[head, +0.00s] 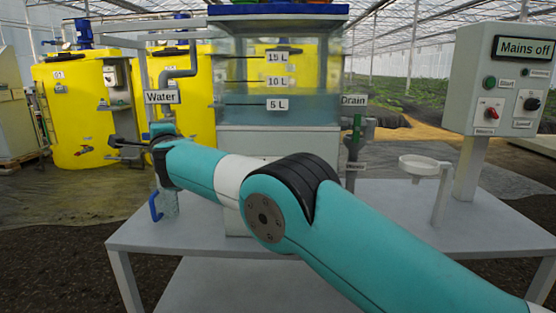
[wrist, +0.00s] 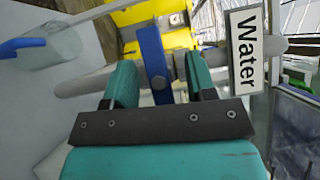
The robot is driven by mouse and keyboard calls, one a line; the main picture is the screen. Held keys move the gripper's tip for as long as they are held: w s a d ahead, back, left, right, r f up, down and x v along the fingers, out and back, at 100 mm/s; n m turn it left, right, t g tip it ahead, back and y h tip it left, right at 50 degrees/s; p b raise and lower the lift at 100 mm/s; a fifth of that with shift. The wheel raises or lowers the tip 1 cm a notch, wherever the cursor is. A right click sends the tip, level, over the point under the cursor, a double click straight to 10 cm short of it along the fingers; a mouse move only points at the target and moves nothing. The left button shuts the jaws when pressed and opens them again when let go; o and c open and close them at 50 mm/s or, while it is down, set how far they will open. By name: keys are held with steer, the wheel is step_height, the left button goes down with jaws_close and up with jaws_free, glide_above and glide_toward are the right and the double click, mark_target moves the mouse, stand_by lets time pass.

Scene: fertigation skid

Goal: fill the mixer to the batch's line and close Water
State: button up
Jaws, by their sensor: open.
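The mixer (head: 235,70) is a clear tank with 5 L, 10 L and 15 L marks. Its water (head: 310,112) stands a little above the 5 L line, below 10 L. The Water sign (head: 160,97) hangs at the tank's left and shows in the wrist view (wrist: 244,50). The blue Water lever (wrist: 152,58) lies across its grey pipe (wrist: 85,84). My gripper (wrist: 162,82) is open, with one finger on each side of the lever and gaps showing. In the head view my gripper (head: 135,145) is by the pipe below the sign, and the lever is mostly hidden.
A Drain valve with a green handle (head: 357,127) is right of the tank. A control box (head: 508,75) carries a "Mains off" sign (head: 525,48). A white funnel on a stand (head: 424,166) is on the bench. A clear jug with a blue handle (head: 155,207) stands below my gripper.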

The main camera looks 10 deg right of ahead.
steer(key=s+b, duration=0.1)
steer(key=b, duration=0.1)
steer(key=s+a+b, duration=0.1)
steer(key=s+b, duration=0.3)
steer(key=b, duration=0.1)
steer(key=shift+s+a+f, duration=0.15)
steer(key=shift+a+f, duration=0.1)
steer(key=shift+s+a+r+b, duration=0.15)
steer(key=shift+s+r+b, duration=0.1)
steer(key=shift+s+b, duration=0.35)
